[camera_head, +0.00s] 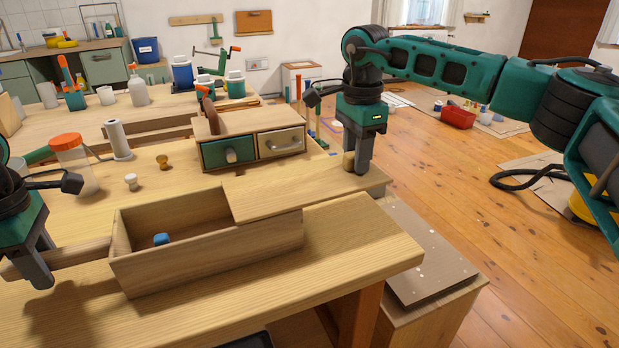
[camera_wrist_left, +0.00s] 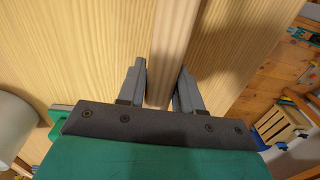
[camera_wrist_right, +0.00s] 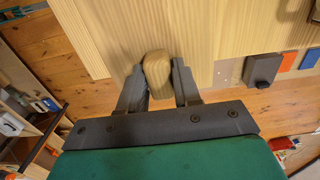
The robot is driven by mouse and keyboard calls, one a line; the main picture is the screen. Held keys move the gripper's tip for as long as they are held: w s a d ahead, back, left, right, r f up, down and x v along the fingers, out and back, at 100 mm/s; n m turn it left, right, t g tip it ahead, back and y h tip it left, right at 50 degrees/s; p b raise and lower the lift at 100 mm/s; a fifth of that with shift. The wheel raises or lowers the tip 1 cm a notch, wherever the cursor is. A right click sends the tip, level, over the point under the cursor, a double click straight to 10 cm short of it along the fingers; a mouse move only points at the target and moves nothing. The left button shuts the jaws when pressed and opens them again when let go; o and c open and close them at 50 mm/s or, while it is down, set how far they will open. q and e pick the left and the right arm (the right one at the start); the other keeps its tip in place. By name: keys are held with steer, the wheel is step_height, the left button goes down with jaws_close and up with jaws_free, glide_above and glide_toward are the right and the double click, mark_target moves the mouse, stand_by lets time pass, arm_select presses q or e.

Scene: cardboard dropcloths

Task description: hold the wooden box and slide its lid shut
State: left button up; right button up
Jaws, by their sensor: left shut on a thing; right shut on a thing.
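The open wooden box (camera_head: 205,268) stands near the table's front edge, with a small blue object (camera_head: 161,239) inside. Its flat wooden lid (camera_head: 285,190) covers only the right end and sticks out to the right. My left gripper (camera_head: 42,278) is shut on a wooden bar (camera_head: 75,254) at the box's left end; the bar (camera_wrist_left: 170,45) shows between the fingers in the left wrist view. My right gripper (camera_head: 357,168) is shut on the lid's rounded wooden knob (camera_head: 348,162), also seen between the fingers in the right wrist view (camera_wrist_right: 157,72).
Behind the box stand a small drawer unit (camera_head: 255,147), two small knobs (camera_head: 131,181) and an orange-lidded jar (camera_head: 70,160). The table's front strip (camera_head: 330,250) is clear. A lower wooden cabinet (camera_head: 430,255) stands to the right.

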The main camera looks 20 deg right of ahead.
mark_target(264, 190)
steer(key=shift+a, duration=2.85)
steer(key=shift+s+a, duration=0.1)
steer(key=shift+a, duration=2.35)
steer(key=shift+a, duration=2.7)
steer(key=shift+a, duration=0.95)
steer(key=o, duration=0.9)
